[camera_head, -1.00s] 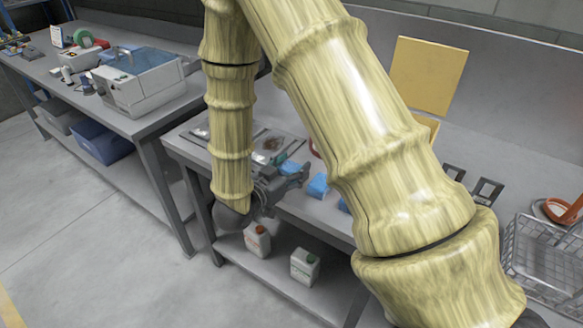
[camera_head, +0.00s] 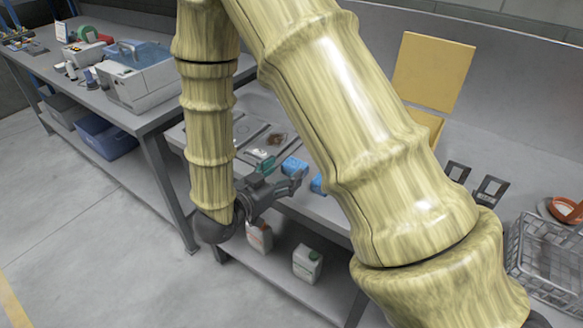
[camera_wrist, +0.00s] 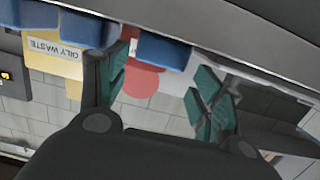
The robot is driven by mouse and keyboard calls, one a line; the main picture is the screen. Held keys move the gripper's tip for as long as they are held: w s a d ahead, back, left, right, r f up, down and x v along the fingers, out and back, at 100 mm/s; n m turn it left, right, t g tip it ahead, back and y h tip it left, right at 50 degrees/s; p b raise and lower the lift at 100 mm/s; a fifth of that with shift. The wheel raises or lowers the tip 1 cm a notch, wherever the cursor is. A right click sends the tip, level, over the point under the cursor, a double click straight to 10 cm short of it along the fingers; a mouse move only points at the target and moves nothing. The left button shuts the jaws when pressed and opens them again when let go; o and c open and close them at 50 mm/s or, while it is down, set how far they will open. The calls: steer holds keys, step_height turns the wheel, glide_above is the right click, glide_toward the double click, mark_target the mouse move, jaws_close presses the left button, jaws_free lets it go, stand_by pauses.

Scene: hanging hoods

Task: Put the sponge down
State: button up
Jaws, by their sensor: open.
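A blue block that looks like the sponge (camera_head: 295,165) rests on the grey worktop, just beyond my gripper. A second blue block (camera_head: 317,183) lies close to its right, partly hidden by my arm. My gripper (camera_head: 282,176) is open at the worktop's front edge, with teal pads on its fingers. In the wrist view the fingers (camera_wrist: 162,92) are spread with nothing held between them. Several blue blocks show beyond the fingertips there, one in the middle (camera_wrist: 161,50) and one to its left (camera_wrist: 86,29). I cannot tell which of them is the task's sponge.
Two white jugs, one (camera_head: 260,237) behind my gripper and one with a green cap (camera_head: 306,263), stand on the lower shelf. A yellow bin with a raised lid (camera_head: 432,72) and a wire basket (camera_head: 545,255) are at the right. Flat trays (camera_head: 268,140) lie on the worktop.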

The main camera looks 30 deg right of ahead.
steer(key=v, duration=0.6)
steer(key=shift+s+a, duration=0.1)
stand_by(0.4)
